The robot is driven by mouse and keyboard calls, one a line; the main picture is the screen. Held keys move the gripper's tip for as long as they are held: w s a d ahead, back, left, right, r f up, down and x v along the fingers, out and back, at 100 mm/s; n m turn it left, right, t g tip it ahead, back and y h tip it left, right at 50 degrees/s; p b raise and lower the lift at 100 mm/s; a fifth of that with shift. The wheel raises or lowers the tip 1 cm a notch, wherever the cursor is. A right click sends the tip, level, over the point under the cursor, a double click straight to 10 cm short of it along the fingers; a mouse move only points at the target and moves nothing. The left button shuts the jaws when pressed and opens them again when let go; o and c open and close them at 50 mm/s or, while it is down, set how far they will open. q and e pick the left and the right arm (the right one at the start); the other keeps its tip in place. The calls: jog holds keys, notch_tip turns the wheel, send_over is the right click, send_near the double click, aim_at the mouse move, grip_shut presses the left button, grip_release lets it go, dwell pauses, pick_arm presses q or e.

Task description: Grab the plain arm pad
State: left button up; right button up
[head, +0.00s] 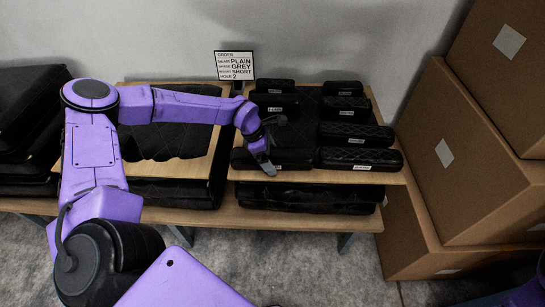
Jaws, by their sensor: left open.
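Several black arm pads with small white labels lie on a wooden board at the right of the table. One is the front-left pad (290,158), one the front-right pad (361,158), and another the pad behind it (356,135). Smaller pads lie further back, such as the back-left pad (274,86) and back-right pad (343,88). The labels are too small to read, so I cannot tell which pad is plain. My left gripper (266,158) is open over the front-left pad and hides part of it; I cannot tell whether it touches. My right gripper is out of view.
Large black cushions (165,142) lie left of the pads, partly behind my left arm. Stacked cardboard boxes (470,155) crowd the right side. Black stacked cushions (28,125) stand far left.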

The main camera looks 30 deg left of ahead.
pick_arm(q)
jog(key=shift+d+f, duration=0.1)
jog(key=shift+f, duration=0.1)
jog(key=shift+w+r, duration=0.1)
jog(key=c, duration=1.4)
